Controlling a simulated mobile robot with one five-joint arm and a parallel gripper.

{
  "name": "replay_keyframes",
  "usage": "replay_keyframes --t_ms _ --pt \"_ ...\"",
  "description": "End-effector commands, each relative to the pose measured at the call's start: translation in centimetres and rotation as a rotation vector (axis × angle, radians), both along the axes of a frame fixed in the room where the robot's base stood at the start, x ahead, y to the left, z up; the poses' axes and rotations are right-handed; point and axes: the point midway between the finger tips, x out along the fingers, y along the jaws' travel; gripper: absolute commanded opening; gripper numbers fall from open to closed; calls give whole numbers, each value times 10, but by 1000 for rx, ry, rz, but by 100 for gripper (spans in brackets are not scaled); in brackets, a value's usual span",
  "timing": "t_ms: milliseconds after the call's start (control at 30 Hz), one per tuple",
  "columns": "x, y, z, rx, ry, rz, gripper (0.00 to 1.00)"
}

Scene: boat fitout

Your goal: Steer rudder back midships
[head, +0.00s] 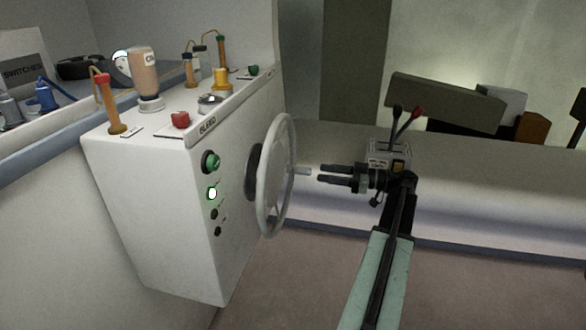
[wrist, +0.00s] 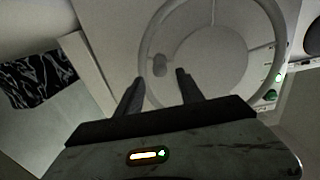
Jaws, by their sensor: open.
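In the wrist view the wheel (wrist: 145,45) fills the top middle. No rudder angle readout is legible.
The white console (head: 150,200) carries a green button (head: 211,162), a lit green lamp (head: 212,193), a red button (head: 180,119) and a bottle (head: 144,75). A lever box (head: 388,150) stands behind my gripper. The floor (head: 290,290) right of the console is clear.

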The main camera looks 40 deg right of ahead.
Motion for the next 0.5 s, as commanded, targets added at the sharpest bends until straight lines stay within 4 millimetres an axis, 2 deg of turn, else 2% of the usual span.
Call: replay_keyframes --t_ms 167,500 --pt "12 9 0 1 1 4 45" --pt "61 39 0 0 1 4 45"
